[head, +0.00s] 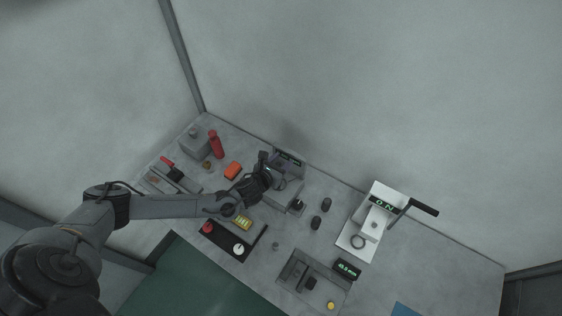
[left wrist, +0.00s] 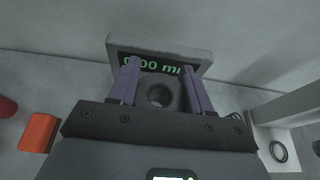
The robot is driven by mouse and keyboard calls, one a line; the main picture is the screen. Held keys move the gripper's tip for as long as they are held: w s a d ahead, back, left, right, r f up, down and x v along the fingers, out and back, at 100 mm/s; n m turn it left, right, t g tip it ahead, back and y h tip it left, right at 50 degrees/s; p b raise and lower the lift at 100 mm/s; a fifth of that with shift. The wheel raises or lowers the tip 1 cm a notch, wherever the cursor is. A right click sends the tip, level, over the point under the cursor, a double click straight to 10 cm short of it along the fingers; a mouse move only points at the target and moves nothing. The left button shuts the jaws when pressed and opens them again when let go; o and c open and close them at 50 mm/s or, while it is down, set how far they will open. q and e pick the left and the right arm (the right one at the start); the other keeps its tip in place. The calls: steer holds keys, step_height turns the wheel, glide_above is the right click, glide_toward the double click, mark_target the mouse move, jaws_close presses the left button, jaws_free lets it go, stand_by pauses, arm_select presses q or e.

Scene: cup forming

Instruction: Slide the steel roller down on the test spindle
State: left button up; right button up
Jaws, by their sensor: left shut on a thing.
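My left gripper (head: 268,172) is at the grey tester (head: 287,192) at the back of the bench. In the left wrist view its two purple fingers (left wrist: 160,88) are shut on the steel roller (left wrist: 177,93), a dark grey ring with a round hole facing the camera. The roller is in front of the tester's display (left wrist: 150,64), which shows green digits partly covered by the fingers. I cannot make out the test spindle, or whether the roller is around it. In the head view the gripper hides the roller. My right gripper is not in view.
An orange block (head: 233,170) and a red bottle (head: 216,144) stand left of the tester. A white press (head: 355,240) with a black handle stands to the right. Two dark cylinders (head: 326,205) are between. A black tray (head: 215,246) and a grey tray (head: 288,272) lie in front.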

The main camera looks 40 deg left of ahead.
arm_select(q)
steer(key=shift+f+b, duration=1.55)
steer(key=shift+f, duration=0.85)
steer(key=shift+p, duration=0.5)
steer(key=shift+f, duration=0.25)
stand_by(0.5)
steer(key=shift+f+b, duration=0.6)
steer(key=shift+f+b, duration=0.4)
steer(key=shift+f, duration=0.2)
stand_by(0.4)
steer(key=shift+f+b, duration=0.35)
steer(key=shift+f, duration=0.2)
steer(key=shift+f+b, duration=0.3)
steer(key=shift+f, duration=0.1)
stand_by(0.4)
stand_by(0.5)
